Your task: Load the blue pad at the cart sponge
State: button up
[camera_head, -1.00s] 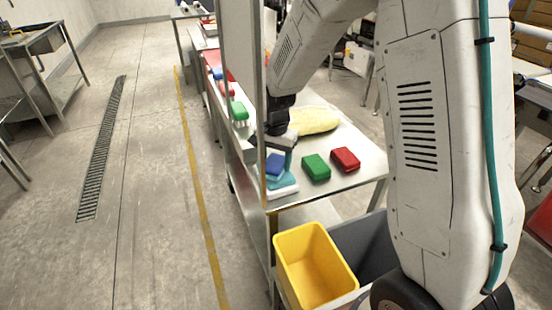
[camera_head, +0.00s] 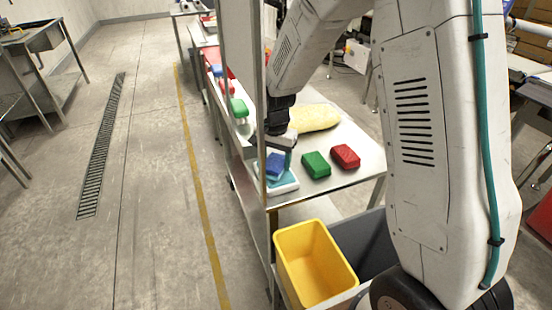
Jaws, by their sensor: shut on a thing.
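The blue pad (camera_head: 274,165) is just below my gripper (camera_head: 281,152), which is shut on it. The pad is over a white and teal flat piece (camera_head: 286,186) at the near left corner of the steel cart top (camera_head: 345,183). I cannot tell whether the pad touches that piece. A thin upright post crosses in front and hides part of both. A green sponge block (camera_head: 316,164) and a red sponge block (camera_head: 345,156) lie to the right on the cart top.
A yellow spongy piece (camera_head: 314,117) lies behind the blocks. A yellow bin (camera_head: 315,264) and a grey bin (camera_head: 366,238) stand below the cart's near edge. A green-topped brush (camera_head: 239,108) is left of the post. The floor at left is open.

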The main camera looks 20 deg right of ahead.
aim_at(276, 161)
jog(key=shift+r, duration=3.5)
jog(key=shift+d, duration=0.1)
